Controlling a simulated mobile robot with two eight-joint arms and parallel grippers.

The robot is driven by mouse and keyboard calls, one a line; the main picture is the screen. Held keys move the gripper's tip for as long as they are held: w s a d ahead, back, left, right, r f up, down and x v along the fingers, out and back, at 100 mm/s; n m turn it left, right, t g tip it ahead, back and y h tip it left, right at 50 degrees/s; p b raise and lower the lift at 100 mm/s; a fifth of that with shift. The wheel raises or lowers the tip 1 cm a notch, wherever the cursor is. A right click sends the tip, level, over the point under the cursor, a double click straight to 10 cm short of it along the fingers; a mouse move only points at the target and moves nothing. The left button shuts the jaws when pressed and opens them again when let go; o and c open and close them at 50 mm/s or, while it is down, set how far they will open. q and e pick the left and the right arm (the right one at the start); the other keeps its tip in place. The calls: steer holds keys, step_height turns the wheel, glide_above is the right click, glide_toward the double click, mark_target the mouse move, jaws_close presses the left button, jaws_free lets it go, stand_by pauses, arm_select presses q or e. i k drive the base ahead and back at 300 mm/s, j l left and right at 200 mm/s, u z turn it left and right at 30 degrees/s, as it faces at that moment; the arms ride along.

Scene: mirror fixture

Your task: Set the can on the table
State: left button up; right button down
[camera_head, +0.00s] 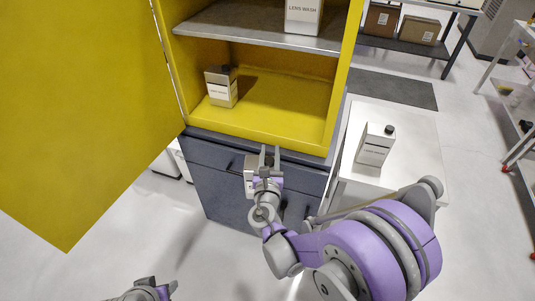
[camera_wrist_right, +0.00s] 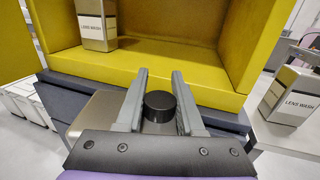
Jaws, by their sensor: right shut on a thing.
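My right gripper (camera_head: 270,152) is in front of the yellow cabinet, over the dark drawers. It is shut on a can, whose pale side (camera_head: 249,176) shows beside the fingers. In the right wrist view its black cap (camera_wrist_right: 159,106) sits between the two fingers (camera_wrist_right: 157,82), and its metallic body (camera_wrist_right: 98,112) shows at the left. Much of this can is hidden. The white table (camera_head: 425,160) is to the right of the gripper, with another LENS WASH can (camera_head: 375,147) upright on it. My left gripper (camera_head: 158,288) is low at the bottom edge, partly cut off.
The yellow cabinet (camera_head: 290,112) has its door (camera_head: 85,110) open on the left. One can (camera_head: 221,87) stands on its floor and another (camera_head: 303,14) on the metal shelf (camera_head: 255,32). The table has bare room around its can. Boxes (camera_head: 417,29) sit on a rack behind.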

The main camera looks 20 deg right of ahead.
mark_target(414, 169)
steer(key=l+z, duration=0.6)
steer(key=z, duration=0.25)
steer(key=l+z, duration=0.4)
steer(key=i+l+z, duration=0.1)
steer(key=z, duration=0.3)
steer(key=i+l+z, duration=0.1)
steer(key=l+z, duration=0.2)
steer(key=z, duration=0.15)
steer(key=i+l+z, duration=0.15)
steer(key=z, duration=0.25)
steer(key=i+l+u, duration=0.15)
steer(key=u, duration=0.25)
steer(key=i+l+u, duration=0.1)
steer(key=u, duration=0.25)
steer(key=i+l+u, duration=0.1)
steer(key=l+u, duration=0.5)
steer(key=u, duration=0.15)
steer(key=i, duration=0.05)
